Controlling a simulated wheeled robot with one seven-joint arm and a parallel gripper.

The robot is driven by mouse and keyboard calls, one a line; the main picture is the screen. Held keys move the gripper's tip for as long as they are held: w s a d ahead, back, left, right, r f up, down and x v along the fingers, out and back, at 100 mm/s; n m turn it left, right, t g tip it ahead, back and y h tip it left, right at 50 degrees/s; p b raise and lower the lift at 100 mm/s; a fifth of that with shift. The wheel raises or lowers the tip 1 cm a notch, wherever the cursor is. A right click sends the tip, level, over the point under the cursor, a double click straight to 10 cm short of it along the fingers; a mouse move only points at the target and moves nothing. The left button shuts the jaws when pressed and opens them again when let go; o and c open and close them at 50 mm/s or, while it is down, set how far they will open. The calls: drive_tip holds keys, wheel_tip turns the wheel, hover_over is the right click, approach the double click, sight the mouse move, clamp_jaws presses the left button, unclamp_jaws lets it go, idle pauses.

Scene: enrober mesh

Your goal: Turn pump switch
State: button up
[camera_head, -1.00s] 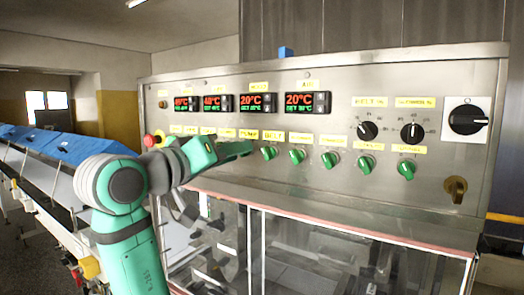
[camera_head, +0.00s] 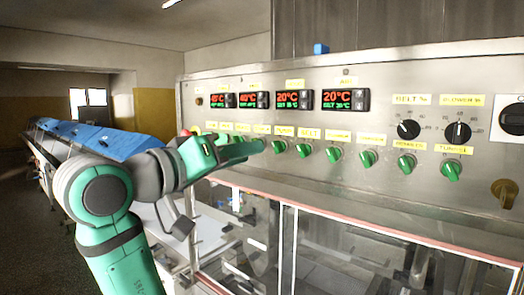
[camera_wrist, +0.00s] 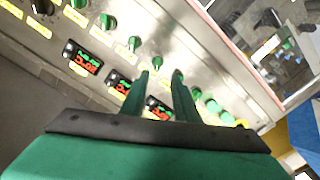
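The pump switch (camera_head: 279,146) is a green knob under a yellow label reading PUMP on the steel panel (camera_head: 390,85). My gripper (camera_head: 262,147) is just left of it in the head view, pointing along the knob row. In the wrist view my gripper (camera_wrist: 161,76) has its two green fingers apart with nothing between them. A green knob (camera_wrist: 158,61), apparently the pump switch, shows just beyond the gap between the fingertips. I cannot tell how far the tips are from it in depth, and no contact is visible.
More green knobs (camera_head: 334,154) continue right along the row, with black dials (camera_head: 458,132) above. Red-lit displays (camera_head: 294,99) sit over the row. Clear guard panels (camera_head: 330,250) lie below. A conveyor with blue covers (camera_head: 95,138) runs off at left.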

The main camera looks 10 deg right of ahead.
drive_tip(key=v, duration=0.3)
drive_tip(key=shift+s+d, duration=0.1)
drive_tip(key=shift+s, duration=0.05)
